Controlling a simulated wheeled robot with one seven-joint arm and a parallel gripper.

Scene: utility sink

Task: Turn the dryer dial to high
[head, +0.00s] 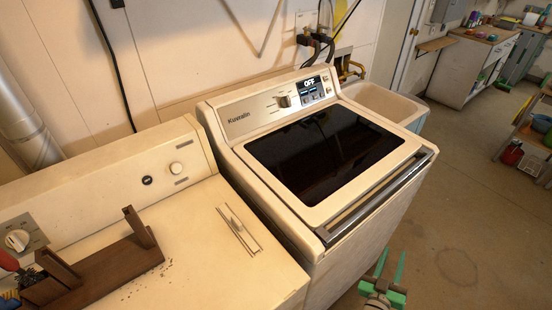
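The left machine, which looks like the dryer (205,240), is cream white with a sloped back panel and a slotted plate on its top. A large white dial (17,240) with a grey marked plate sits at the left of its panel. A smaller white dial (176,167) sits near the panel's right end. The lettering by both dials is too small to read. My gripper (391,262) has green fingers and is low at the bottom of the view, in front of the right machine. Its fingers are apart, with nothing between them, and it is far from both dials.
A washer (310,220) with a dark glass lid, a knob (284,101) and a screen reading OFF stands right of the dryer. A brown wooden holder (110,265) lies on the dryer top near the large dial. A sink (385,105) stands behind.

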